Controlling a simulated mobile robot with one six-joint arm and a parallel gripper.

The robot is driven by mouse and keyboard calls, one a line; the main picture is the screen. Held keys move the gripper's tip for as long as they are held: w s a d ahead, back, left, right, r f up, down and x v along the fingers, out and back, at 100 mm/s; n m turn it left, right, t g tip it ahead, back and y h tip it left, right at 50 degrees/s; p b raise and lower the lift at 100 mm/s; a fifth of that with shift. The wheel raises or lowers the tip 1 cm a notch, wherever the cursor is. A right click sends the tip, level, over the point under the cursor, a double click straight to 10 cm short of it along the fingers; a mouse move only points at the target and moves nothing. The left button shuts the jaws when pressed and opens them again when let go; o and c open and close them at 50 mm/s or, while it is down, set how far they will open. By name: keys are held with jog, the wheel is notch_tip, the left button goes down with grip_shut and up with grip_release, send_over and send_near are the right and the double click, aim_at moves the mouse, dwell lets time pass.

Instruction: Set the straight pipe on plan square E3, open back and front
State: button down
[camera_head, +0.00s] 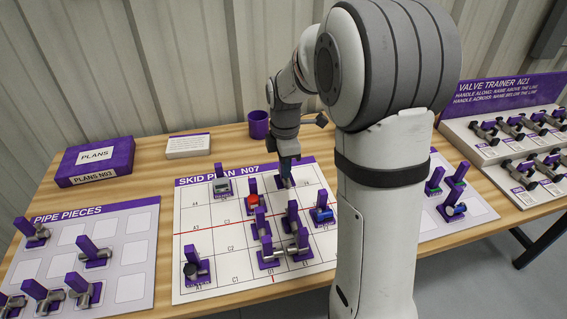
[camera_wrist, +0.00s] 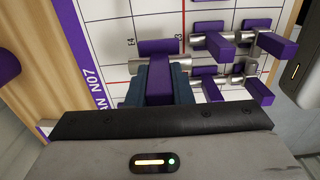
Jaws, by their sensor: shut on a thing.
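My gripper (camera_wrist: 160,86) is shut on the purple upright handle of the straight pipe (camera_wrist: 137,67). In the wrist view the silver pipe runs left to right across the picture, which is back to front on the plan, above a purple base. It lies over the square between the E4 and E3 labels and the red line. In the head view my gripper (camera_head: 286,174) is at the back right of the skid plan (camera_head: 205,285), hiding most of the pipe. I cannot tell whether the base touches the plan.
Several set pieces with purple handles stand close in front, including a blue one (camera_head: 322,214) and a red one (camera_head: 252,202). The pipe pieces tray (camera_head: 130,255) is left; a valve trainer (camera_head: 505,95) is right.

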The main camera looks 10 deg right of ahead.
aim_at(285, 183)
jog(key=shift+f+b, duration=0.95)
jog(key=shift+f, duration=0.6)
jog(key=shift+f+b, duration=1.15)
jog(key=shift+f, duration=0.65)
jog(key=shift+f+b, duration=0.45)
jog(key=shift+f, duration=0.3)
jog(key=c, duration=1.2)
grip_release()
jog(key=shift+r, duration=0.2)
jog(key=shift+r+p, duration=0.45)
jog(key=shift+p, duration=0.1)
